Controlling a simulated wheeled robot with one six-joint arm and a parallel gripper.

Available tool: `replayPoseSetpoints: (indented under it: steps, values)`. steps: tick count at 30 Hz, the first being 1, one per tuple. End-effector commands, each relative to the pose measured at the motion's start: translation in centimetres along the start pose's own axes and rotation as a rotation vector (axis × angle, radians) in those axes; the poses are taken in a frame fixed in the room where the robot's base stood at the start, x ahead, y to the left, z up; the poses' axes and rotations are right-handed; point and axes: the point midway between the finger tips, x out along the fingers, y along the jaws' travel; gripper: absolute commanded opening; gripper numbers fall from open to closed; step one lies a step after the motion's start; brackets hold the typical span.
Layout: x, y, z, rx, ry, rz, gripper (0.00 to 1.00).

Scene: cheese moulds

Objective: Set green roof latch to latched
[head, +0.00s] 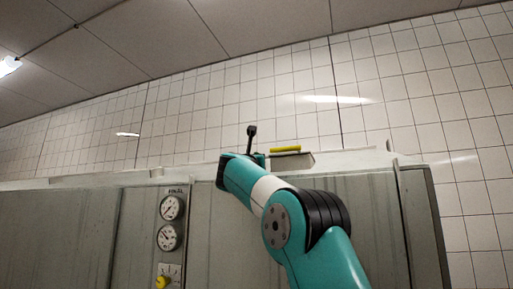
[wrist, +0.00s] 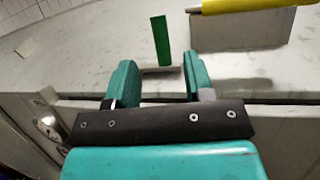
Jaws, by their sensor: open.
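The green roof latch (wrist: 160,41) is a flat green lever in the wrist view. My gripper (wrist: 158,62) is open and empty. Its two teal fingers reach over the roof edge, and the latch shows between and just beyond their tips; I see no contact. In the head view my wrist hides most of the gripper at the roof edge, and I cannot clearly make out the latch there.
A yellow bar (head: 285,149) lies on a grey block (head: 293,160) right of my wrist; the bar (wrist: 250,5) is also in the wrist view, right of the latch. The cabinet front below carries gauges (head: 171,208) and a yellow knob (head: 162,282). A tiled wall (head: 400,90) stands behind.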

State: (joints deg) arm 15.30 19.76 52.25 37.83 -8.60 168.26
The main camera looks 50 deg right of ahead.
Motion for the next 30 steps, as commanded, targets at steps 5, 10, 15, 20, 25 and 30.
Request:
replayPoseSetpoints:
  steps: [5,10,15,20,25,30]
  values:
    - [3.8,0.0,0.7,-0.003,0.002,-0.001,0.48]
    - [6.5,0.0,0.6,-0.003,0.002,-0.001,0.48]
    - [8.4,0.0,0.4,-0.002,0.001,0.0,0.48]
    - [9.3,0.0,0.1,-0.002,0.001,0.001,0.48]
    - [9.5,0.1,0.0,-0.001,0.001,0.002,0.48]
    - [9.4,0.0,-0.1,-0.001,0.001,0.002,0.48]
